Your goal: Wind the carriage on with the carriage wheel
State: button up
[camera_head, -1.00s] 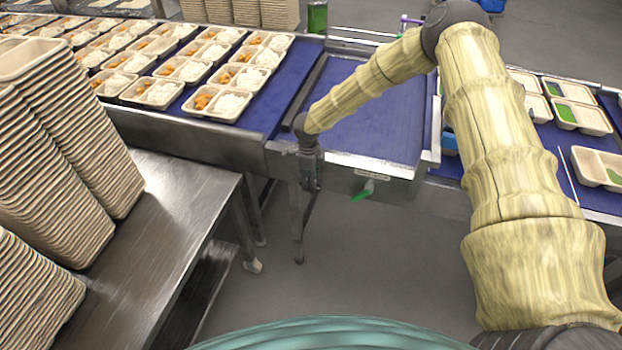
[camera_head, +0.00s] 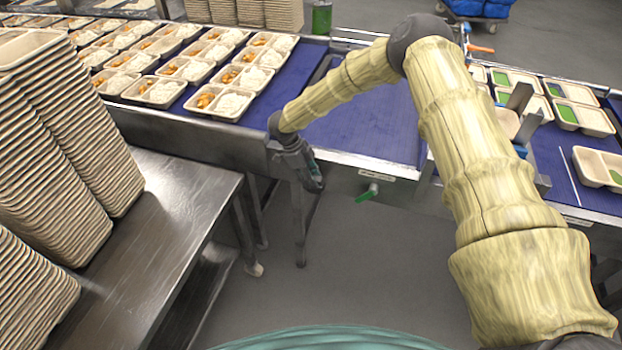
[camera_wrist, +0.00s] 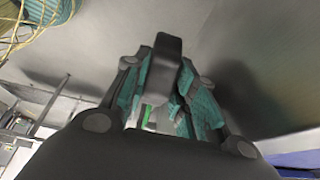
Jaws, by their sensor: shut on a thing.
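My gripper (camera_head: 312,178) hangs at the front side of the conveyor, left of a green handle (camera_head: 368,192). In the wrist view my gripper (camera_wrist: 158,88) has its teal finger pads closed around a dark, block-like handle (camera_wrist: 168,55). I take this as the grip of the carriage wheel; the wheel itself cannot be made out in the head view. Metal brackets (camera_head: 543,185) that look like part of the carriage stand across the belt, right of my arm. My arm hides much of the carriage.
A blue belt (camera_head: 365,125) runs across, with filled trays (camera_head: 220,102) on its left and trays with green portions (camera_head: 580,118) on its right. Tall stacks of empty trays (camera_head: 45,130) stand on a steel table (camera_head: 165,215) at left. Grey floor (camera_head: 350,270) is open in front.

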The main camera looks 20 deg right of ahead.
jog(key=o, duration=0.7)
jog(key=shift+o, duration=0.2)
jog(key=v, duration=1.2)
jog(key=shift+w+d, duration=0.1)
jog(key=shift+d, duration=0.05)
